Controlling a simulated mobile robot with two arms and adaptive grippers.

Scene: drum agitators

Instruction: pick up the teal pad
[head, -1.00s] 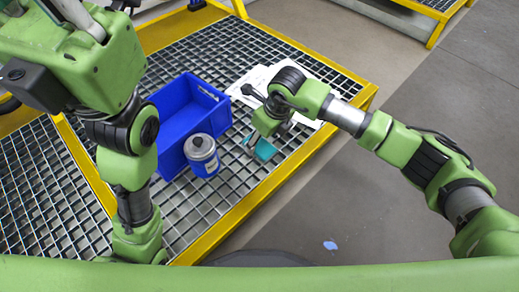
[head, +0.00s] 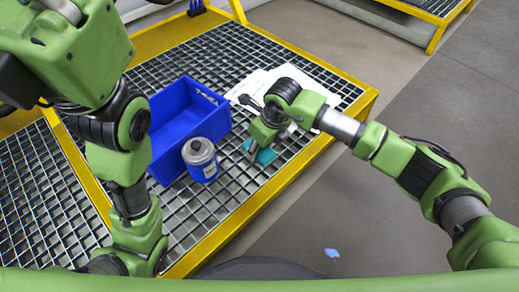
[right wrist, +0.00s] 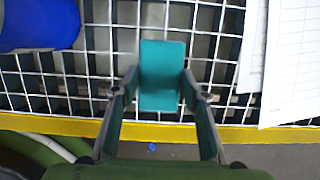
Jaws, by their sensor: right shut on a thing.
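The teal pad (head: 266,156) is at the right part of the metal grating, near the yellow front edge. In the right wrist view the teal pad (right wrist: 161,75) is a flat upright rectangle between the fingers. My right gripper (head: 257,153) is shut on the pad; its two fingers also show in the right wrist view (right wrist: 160,88), one on each side of the pad's lower part. I cannot tell whether the pad touches the grating. My left arm comes down at the left of the head view, and its gripper is not in view.
A blue bin (head: 176,116) stands left of the pad, and a grey-lidded blue can (head: 201,162) stands between them. White paper sheets (head: 314,96) lie behind the right gripper. The yellow table rim (head: 232,222) runs along the front. Bare grating surrounds the pad.

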